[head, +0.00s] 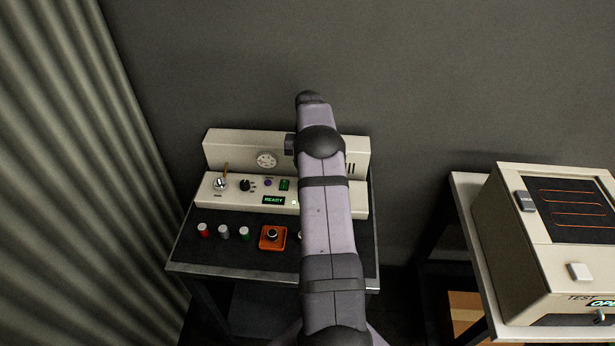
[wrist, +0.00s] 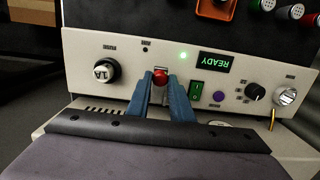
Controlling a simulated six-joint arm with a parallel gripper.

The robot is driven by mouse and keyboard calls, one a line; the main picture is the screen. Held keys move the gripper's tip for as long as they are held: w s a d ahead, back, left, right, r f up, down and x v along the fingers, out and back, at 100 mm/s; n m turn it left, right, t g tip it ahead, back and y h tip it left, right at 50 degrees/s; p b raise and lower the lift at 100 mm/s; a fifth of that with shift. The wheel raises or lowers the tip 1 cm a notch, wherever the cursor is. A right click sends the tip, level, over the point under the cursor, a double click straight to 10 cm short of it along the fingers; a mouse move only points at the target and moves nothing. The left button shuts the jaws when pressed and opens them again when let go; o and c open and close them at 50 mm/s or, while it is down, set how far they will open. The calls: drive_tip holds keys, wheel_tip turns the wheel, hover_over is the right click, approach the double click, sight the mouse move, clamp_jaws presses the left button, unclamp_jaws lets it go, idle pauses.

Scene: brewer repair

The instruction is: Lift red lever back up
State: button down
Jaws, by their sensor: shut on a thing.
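The red lever (wrist: 160,76) shows as a round red knob on the beige control panel in the wrist view. My gripper (wrist: 160,86) has its two blue fingers on either side of the knob and is shut on it. The lever's shaft is hidden by the fingers, so I cannot tell its exact tilt. In the head view my arm covers the lever and the fingers. The beige brewer console (head: 225,192) stands on a dark table (head: 190,252).
A display (wrist: 215,60) reads READY beside a lit green light. A green switch (wrist: 196,89), purple button (wrist: 219,97) and black knob (wrist: 255,91) sit close to the fingers. Small coloured parts and an orange tray (head: 262,243) lie in front. A beige tester (head: 535,250) stands at right.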

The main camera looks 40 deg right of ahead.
drive_tip(key=shift+r, duration=0.1)
drive_tip(key=c, duration=1.6)
unclamp_jaws()
drive_tip(key=shift+w+d+r+b, duration=0.1)
drive_tip(key=shift+r+b, duration=0.45)
drive_tip(key=r+b, duration=0.1)
drive_tip(key=r, duration=0.1)
drive_tip(key=r+b, duration=0.1)
drive_tip(key=r, duration=0.2)
drive_tip(key=shift+w+d+r, duration=0.15)
drive_tip(key=shift+d+r, duration=0.05)
drive_tip(key=shift+r, duration=0.4)
